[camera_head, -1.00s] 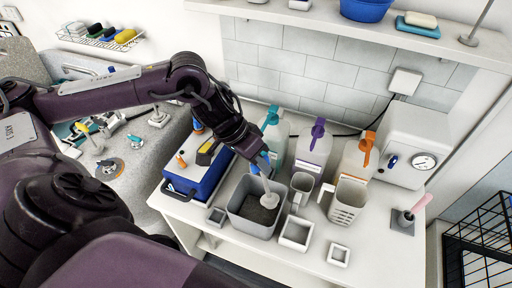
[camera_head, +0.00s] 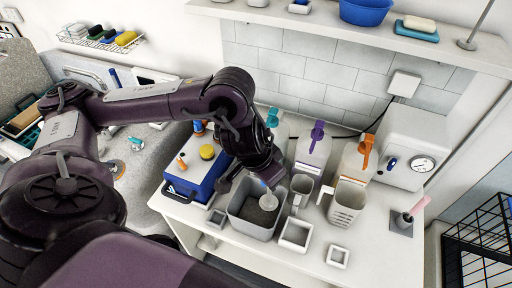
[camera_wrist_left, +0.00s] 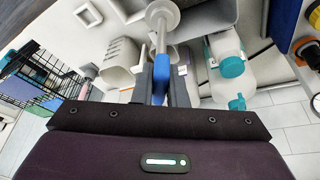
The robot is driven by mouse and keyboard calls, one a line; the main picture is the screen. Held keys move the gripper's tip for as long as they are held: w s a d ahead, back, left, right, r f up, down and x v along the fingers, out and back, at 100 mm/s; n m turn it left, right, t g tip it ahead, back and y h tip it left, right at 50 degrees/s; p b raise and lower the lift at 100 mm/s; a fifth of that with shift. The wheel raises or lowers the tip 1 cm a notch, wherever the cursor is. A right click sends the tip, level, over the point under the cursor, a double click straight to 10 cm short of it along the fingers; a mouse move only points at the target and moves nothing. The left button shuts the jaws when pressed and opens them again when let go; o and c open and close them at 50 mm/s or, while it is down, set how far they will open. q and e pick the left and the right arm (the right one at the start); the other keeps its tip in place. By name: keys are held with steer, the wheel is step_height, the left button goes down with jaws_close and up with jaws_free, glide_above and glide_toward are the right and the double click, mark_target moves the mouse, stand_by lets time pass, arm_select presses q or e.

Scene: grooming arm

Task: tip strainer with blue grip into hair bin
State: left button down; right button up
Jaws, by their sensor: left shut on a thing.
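My left gripper (camera_wrist_left: 162,78) is shut on the blue grip (camera_wrist_left: 161,70) of the strainer. In the wrist view the shaft runs up from the grip to the round pale strainer head (camera_wrist_left: 163,16). In the head view that head (camera_head: 268,201) shows over the opening of the grey hair bin (camera_head: 237,221). The bin stands on the white bench with dark matter on its floor. I cannot tell whether the strainer holds anything. My right gripper is not in view.
A blue box (camera_head: 190,178) stands left of the bin. Pump bottles (camera_head: 312,153) stand behind it. A grey jug (camera_head: 301,187), a slotted basket (camera_head: 346,204) and a square tray (camera_head: 295,235) stand close to its right.

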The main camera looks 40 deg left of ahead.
arm_select(q)
steer(key=shift+d, duration=0.1)
stand_by(0.3)
steer(key=shift+s+d+r, duration=0.25)
steer(key=shift+d+r, duration=0.1)
steer(key=shift+d, duration=0.45)
steer(key=shift+s+d+r, duration=0.25)
steer(key=shift+d+r, duration=0.05)
steer(key=shift+d, duration=0.45)
steer(key=shift+s+d+r, duration=0.25)
steer(key=shift+d+r, duration=0.1)
steer(key=shift+d, duration=0.45)
